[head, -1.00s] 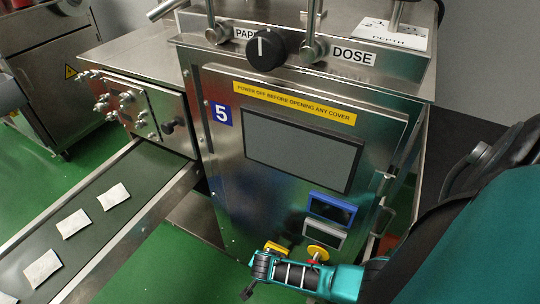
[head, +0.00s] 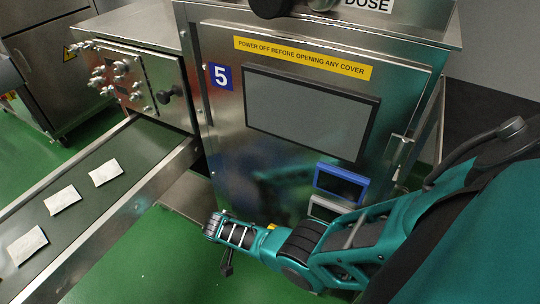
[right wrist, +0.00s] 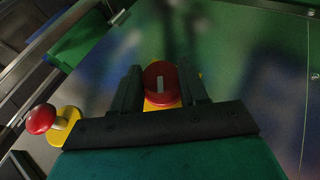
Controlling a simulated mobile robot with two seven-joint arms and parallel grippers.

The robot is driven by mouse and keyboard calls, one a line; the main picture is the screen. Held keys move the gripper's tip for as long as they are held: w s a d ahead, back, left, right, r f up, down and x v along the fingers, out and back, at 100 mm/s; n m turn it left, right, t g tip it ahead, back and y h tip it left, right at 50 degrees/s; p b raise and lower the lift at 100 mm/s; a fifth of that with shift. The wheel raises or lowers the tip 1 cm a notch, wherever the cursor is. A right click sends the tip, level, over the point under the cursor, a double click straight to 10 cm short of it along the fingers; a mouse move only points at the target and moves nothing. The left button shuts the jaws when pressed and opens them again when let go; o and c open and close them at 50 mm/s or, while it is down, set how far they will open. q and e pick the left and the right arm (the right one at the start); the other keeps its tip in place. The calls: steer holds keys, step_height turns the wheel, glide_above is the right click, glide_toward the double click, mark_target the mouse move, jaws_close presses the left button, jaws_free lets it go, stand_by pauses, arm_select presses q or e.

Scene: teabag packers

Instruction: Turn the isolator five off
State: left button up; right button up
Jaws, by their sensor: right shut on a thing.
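The isolator is a round red knob (right wrist: 160,84) with a pale bar, on a yellow plate (right wrist: 162,103), in the right wrist view. The bar runs nearly along the fingers in that picture. My right gripper (right wrist: 160,82) is shut on the knob, one dark finger on each side. In the head view my right gripper (head: 216,226) is at the lower front of the machine marked with a blue 5 plate (head: 220,76); the knob is hidden behind it there. Only a small yellow patch (head: 271,227) shows above the wrist. My left gripper is in neither view.
A red mushroom button (right wrist: 40,119) on a yellow base stands left of the knob in the right wrist view. In the head view a dark screen (head: 310,112) and a blue-framed display (head: 340,184) sit above my arm. A conveyor with teabags (head: 62,200) runs at left.

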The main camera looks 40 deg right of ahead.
arm_select(q)
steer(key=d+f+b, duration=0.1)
steer(key=b, duration=0.1)
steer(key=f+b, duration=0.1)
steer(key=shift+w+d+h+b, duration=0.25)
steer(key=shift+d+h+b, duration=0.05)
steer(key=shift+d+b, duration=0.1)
arm_select(e)
steer(key=shift+w+f+n+g+h, duration=0.15)
steer(key=shift+n+g+h, duration=0.15)
steer(key=shift+g+h, duration=0.55)
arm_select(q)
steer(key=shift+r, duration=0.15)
arm_select(e)
steer(key=shift+g+y, duration=0.25)
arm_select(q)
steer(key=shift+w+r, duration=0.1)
arm_select(e)
steer(key=o, duration=0.6)
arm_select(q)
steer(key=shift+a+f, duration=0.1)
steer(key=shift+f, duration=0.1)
arm_select(e)
steer(key=o, duration=0.5)
steer(key=shift+c, duration=0.2)
